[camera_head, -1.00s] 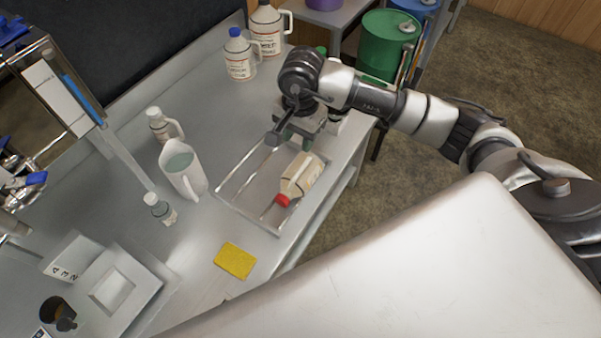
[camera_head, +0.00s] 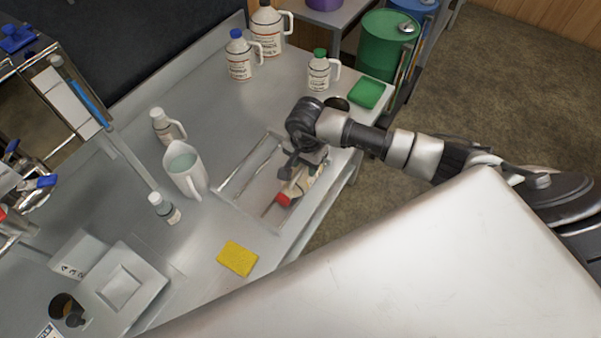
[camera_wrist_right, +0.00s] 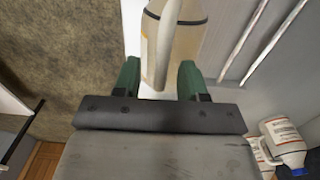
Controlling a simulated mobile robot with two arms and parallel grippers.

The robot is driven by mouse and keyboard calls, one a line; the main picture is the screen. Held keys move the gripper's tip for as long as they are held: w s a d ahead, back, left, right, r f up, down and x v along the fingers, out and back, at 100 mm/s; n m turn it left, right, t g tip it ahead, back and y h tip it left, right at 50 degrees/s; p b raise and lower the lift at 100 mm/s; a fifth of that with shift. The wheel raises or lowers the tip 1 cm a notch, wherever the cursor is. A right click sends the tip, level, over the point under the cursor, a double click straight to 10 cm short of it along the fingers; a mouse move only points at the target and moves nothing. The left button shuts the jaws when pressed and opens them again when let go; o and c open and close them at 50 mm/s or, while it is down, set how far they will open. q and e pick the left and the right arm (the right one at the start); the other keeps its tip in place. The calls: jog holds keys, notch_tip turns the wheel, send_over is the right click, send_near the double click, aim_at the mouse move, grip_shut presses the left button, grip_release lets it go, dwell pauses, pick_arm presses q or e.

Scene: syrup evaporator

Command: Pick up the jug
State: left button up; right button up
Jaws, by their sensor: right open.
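A cream jug (camera_head: 307,183) with a red cap lies on its side in the shallow recessed tray (camera_head: 231,196) at the counter's front edge. My right gripper (camera_head: 294,167) is over it and hides part of its body. In the right wrist view, the open right gripper (camera_wrist_right: 159,82) has a green finger on each side of the near end of the jug (camera_wrist_right: 174,38). A pale part of the jug shows between the fingers. I cannot tell whether either finger touches it. My left gripper is not in view.
Left of the tray stand a pitcher (camera_head: 185,170), a white jug (camera_head: 167,126) and a small bottle (camera_head: 164,208). A yellow sponge (camera_head: 237,258) lies in front.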

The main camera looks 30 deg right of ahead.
grip_shut()
jog(key=shift+r, duration=0.1)
dwell(1.3)
